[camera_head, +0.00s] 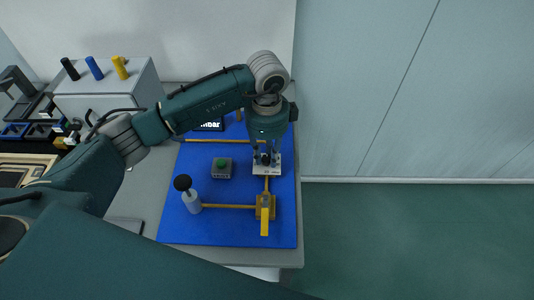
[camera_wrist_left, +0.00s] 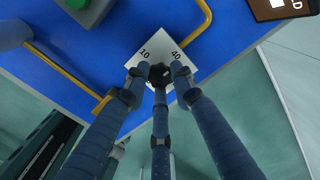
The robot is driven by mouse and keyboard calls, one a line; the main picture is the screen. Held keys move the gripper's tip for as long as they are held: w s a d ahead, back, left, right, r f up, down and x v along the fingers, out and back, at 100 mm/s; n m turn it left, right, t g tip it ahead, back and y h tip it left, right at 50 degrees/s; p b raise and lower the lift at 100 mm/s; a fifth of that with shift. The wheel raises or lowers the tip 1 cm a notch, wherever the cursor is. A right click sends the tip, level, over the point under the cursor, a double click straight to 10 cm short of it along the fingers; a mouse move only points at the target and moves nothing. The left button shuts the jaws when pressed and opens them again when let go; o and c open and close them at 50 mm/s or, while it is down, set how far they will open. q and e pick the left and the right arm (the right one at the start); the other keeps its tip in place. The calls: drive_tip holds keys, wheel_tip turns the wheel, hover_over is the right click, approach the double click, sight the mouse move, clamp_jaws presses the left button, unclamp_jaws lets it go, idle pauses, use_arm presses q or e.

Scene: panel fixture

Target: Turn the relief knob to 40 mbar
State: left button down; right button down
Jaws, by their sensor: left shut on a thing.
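The relief knob (camera_wrist_left: 159,73) is a small dark knob on a white scale plate marked 10 and 40 (camera_wrist_left: 153,46). In the head view the plate (camera_head: 267,171) lies on the blue panel, and the knob is mostly hidden by the fingers. My left gripper (camera_head: 266,158) points down over the plate. In the left wrist view its three blue fingers (camera_wrist_left: 163,79) are shut around the knob. The knob's pointer cannot be made out. A dark display (camera_head: 209,126) ending in "mbar" is partly hidden by my left arm; its value is not readable. My right gripper is not in view.
On the blue panel (camera_head: 230,230) are a green button box (camera_head: 222,168), a black-topped grey post (camera_head: 192,201), a yellow-handled valve (camera_head: 265,215) and yellow pipes. A grey box (camera_head: 105,88) with black, blue and yellow handles stands behind. Open floor lies right.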

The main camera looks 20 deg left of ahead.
sight(267, 158)
use_arm(q)
drive_tip(key=shift+w+r, duration=0.15)
drive_tip(key=c, duration=1.5)
unclamp_jaws()
drive_tip(key=shift+o, duration=0.2)
wheel_tip(267, 158, up, 12)
